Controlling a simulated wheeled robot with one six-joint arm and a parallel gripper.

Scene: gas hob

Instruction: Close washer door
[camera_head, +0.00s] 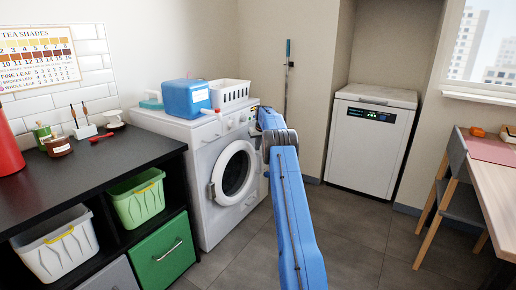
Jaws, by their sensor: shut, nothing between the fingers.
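The white washer (204,215) stands at the end of the black counter. Its round door has a white rim (218,172) and dark glass (236,174), and is on the front face. A small grip (212,190) shows on the rim's left side. The door lies near the front face; I cannot tell whether it is fully shut or slightly ajar. My blue arm reaches up from the bottom of the picture, and its far end is at the washer's right front edge. My gripper is hidden behind my arm's links.
A blue container (186,98) and a white basket (230,92) sit on the washer. The black counter (90,165) is at left, with baskets below. A white appliance (368,145) stands in the alcove. The grey floor (355,235) right of my arm is clear.

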